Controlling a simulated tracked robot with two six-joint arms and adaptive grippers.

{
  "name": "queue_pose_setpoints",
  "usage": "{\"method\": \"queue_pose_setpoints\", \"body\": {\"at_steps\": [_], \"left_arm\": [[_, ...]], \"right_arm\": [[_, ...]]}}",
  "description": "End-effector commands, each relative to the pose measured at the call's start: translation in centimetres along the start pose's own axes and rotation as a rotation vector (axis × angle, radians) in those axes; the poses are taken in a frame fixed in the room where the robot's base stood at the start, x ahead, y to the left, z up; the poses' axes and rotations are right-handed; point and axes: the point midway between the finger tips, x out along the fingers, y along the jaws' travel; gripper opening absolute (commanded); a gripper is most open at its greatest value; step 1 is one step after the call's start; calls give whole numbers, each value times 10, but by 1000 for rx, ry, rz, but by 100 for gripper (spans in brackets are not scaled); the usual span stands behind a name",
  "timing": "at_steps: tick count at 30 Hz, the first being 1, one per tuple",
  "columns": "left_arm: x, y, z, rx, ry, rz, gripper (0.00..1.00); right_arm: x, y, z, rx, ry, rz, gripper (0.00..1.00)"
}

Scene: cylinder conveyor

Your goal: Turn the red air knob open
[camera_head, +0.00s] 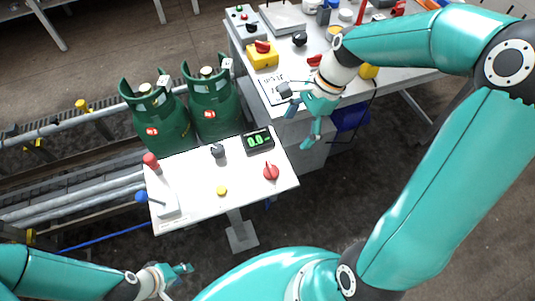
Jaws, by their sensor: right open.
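A red knob (271,172) sits on the right part of the white control panel (190,205). Another red knob (262,46) sits on a yellow box on the back table. I cannot read a label that tells which is the air knob. My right gripper (302,124) is open and empty, near the table's front edge. In the picture it is above and right of the panel's red knob, apart from it, and below and right of the yellow box. My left gripper (182,275) is low at the bottom left, below the panel, and its finger gap is unclear.
The back table is crowded.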

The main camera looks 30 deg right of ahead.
Motion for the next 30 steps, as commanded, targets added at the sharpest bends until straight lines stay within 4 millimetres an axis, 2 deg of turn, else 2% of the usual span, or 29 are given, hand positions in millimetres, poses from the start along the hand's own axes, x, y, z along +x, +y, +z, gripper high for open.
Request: {"method": "queue_pose_setpoints", "body": {"at_steps": [2, 7, 21, 25, 30], "left_arm": [[0, 0, 0, 0, -1, 0, 40], [0, 0, 0, -1, -1, 0, 40], [0, 0, 0, 0, 0, 0, 40], [0, 0, 0, 0, 0, 0, 40], [1, 0, 0, 0, 0, 0, 40]], "right_arm": [[2, 1, 0, 6, 0, -2, 88], [24, 3, -3, 12, -1, 0, 88], [123, 4, -6, 18, -1, -2, 88], [144, 4, -6, 18, -1, -3, 88], [159, 3, -6, 19, 0, -7, 88]]}}
